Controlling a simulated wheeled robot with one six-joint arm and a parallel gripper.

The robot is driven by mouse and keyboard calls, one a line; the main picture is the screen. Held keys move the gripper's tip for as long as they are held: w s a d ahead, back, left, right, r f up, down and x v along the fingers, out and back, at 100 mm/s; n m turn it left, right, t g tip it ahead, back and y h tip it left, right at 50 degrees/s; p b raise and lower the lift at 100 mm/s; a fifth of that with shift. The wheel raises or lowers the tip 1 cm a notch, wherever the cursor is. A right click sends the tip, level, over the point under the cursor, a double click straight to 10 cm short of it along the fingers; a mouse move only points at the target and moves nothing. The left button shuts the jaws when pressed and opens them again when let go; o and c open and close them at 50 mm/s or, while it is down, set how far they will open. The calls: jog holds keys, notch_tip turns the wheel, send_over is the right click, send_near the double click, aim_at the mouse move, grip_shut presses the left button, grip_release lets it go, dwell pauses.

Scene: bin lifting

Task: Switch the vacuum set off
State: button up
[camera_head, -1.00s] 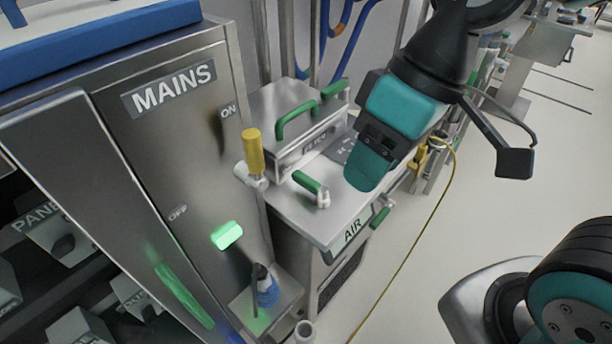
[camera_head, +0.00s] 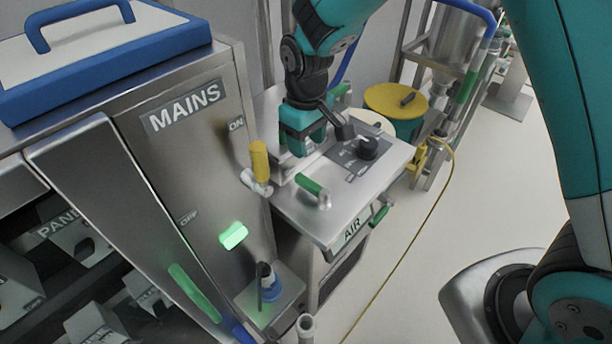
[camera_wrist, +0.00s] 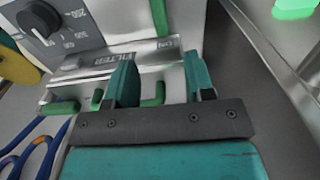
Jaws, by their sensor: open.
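No label reading "vacuum" is visible. My gripper (camera_head: 300,150) is open and points down over the steel cabinet top, beside a panel with a black dial knob (camera_head: 368,147). The knob also shows at the top left of the wrist view (camera_wrist: 38,20), outside the jaws. In the wrist view my gripper (camera_wrist: 160,75) has its two teal fingers apart, with nothing held between them. My arm hides part of the filter unit in the head view.
The MAINS cabinet (camera_head: 185,108) stands at left, with a lit green switch (camera_head: 233,235). A yellow lever (camera_head: 259,160) stands by its edge. The AIR cabinet (camera_head: 348,235) has a green tap (camera_head: 312,186) on top. A yellow-lidded drum (camera_head: 397,100) stands behind.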

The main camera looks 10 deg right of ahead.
aim_at(307, 180)
notch_tip(307, 180, down, 12)
jog(key=shift+r+p, duration=0.1)
jog(key=shift+p, duration=0.85)
grip_shut()
